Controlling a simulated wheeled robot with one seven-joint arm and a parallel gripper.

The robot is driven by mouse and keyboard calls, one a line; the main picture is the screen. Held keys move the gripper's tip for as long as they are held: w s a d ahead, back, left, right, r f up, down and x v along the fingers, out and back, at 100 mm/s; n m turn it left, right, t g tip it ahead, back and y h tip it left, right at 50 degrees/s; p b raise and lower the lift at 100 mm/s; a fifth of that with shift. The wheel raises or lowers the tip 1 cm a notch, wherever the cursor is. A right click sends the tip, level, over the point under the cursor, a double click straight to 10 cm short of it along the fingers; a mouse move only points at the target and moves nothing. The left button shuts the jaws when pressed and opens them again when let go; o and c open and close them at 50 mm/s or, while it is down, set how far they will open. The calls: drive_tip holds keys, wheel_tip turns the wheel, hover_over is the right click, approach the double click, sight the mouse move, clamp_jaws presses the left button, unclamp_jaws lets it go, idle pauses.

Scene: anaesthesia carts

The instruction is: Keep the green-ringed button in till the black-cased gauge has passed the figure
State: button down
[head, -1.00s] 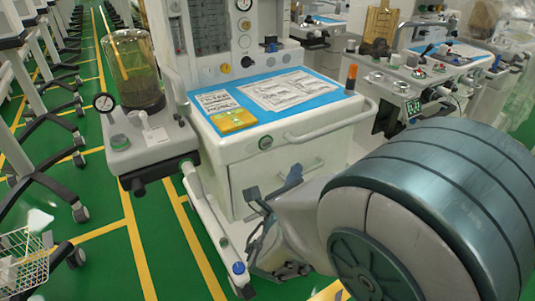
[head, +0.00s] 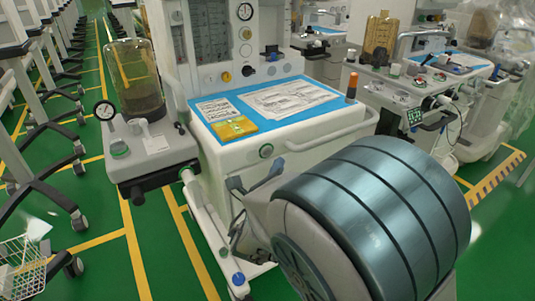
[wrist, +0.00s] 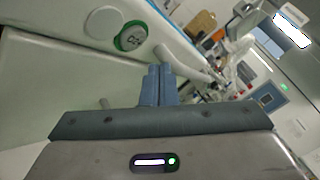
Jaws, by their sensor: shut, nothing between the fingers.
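The green-ringed button (head: 266,151) is on the white front of the middle cart, just under its blue-topped work surface. In the wrist view the button (wrist: 131,37) shows a green ring around a pale face, up and left of my fingertips. My gripper (wrist: 158,70) is shut and empty, apart from the button; I see no contact. In the head view my arm hides part of the cart front below the button.
A white rail handle (head: 332,131) runs along the cart's front edge, right of the button. Papers and a yellow pad (head: 236,129) lie on the blue top. An orange-capped post (head: 352,86) stands at its right corner. Another cart (head: 395,92) is behind right.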

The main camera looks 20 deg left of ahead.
sight(272, 150)
drive_tip(key=shift+w+a, duration=0.75)
drive_tip(key=shift+a, duration=0.15)
drive_tip(key=shift+w+a+r+p, duration=0.1)
drive_tip(key=shift+p, duration=0.25)
idle(1.2)
drive_tip(key=shift+w+a, duration=0.2)
drive_tip(key=shift+w+a+p, duration=0.25)
drive_tip(key=shift+a+p, duration=0.1)
idle(0.7)
idle(3.0)
drive_tip(key=shift+s+d, duration=0.55)
drive_tip(key=shift+d, duration=0.15)
drive_tip(key=shift+s+d+p, duration=0.5)
drive_tip(key=shift+s+d, duration=1.15)
drive_tip(key=shift+d, duration=0.25)
